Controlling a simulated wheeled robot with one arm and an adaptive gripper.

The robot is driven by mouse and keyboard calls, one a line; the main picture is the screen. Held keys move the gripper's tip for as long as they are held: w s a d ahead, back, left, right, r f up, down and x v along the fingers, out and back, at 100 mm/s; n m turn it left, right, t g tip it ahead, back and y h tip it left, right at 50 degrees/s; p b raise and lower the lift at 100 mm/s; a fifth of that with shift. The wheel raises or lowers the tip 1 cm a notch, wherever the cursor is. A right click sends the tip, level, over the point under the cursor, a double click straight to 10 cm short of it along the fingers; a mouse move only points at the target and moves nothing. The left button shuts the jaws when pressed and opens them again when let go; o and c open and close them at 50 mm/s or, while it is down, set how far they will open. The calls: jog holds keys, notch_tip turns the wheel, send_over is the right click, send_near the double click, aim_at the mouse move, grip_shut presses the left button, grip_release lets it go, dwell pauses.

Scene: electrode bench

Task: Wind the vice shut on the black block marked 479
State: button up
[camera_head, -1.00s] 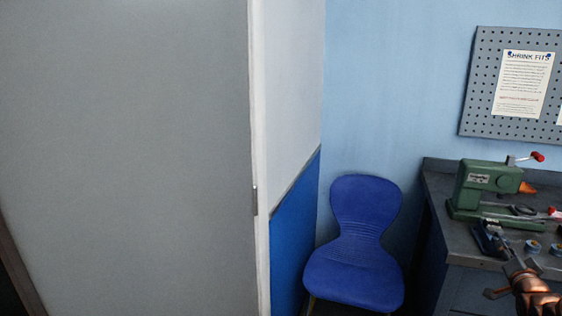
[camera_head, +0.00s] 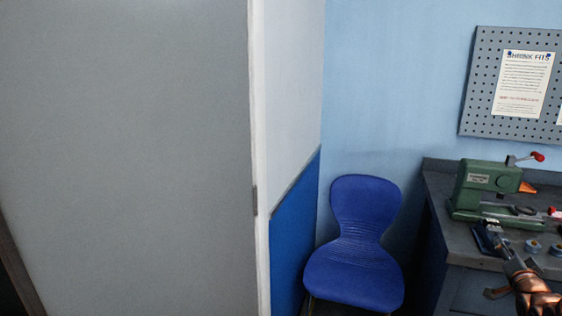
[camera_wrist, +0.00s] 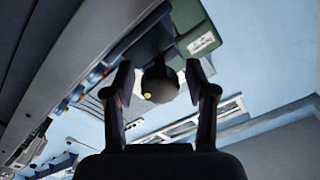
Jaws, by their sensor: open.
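A small dark blue vice (camera_head: 487,238) sits at the front left of the bench, beside the green press. My gripper (camera_head: 508,255) is at the bench's front edge, just right of the vice and close to it. In the wrist view my gripper (camera_wrist: 160,76) is open, its two fingers apart. A dark rounded knob (camera_wrist: 159,84) with a yellow spot lies between the fingertips; whether they touch it is unclear. A dark blue body behind it (camera_wrist: 150,42) looks like the vice. I cannot make out the black block or its number.
The green press (camera_head: 485,188) with a red-tipped lever stands behind the vice. Several blue rings (camera_head: 532,246) lie to the right on the bench (camera_head: 436,185). A blue chair (camera_head: 355,250) stands left of the bench. A pegboard (camera_head: 482,95) hangs above.

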jog(key=v, duration=0.7)
dwell(0.6)
jog(key=s+a+r+n+g+y+p, duration=0.1)
jog(key=s+a+n+g+p, duration=0.3)
jog(key=a, duration=0.6)
jog(key=s+a+n+g+y, duration=0.1)
jog(key=a+g, duration=0.4)
jog(key=a, duration=0.5)
jog(key=s+a+r+n+g+y+p, duration=0.2)
jog(key=s+a+g, duration=0.3)
jog(key=s+a, duration=0.6)
jog(key=s+a+r+n+g+y+p, duration=0.1)
jog(key=s+a+r+n+g, duration=0.2)
jog(key=s+a, duration=0.9)
jog(key=s+n+g, duration=0.1)
jog(key=s, duration=0.7)
jog(key=shift+r+g+y+p, duration=0.35)
jog(key=shift+g+y+p, duration=0.05)
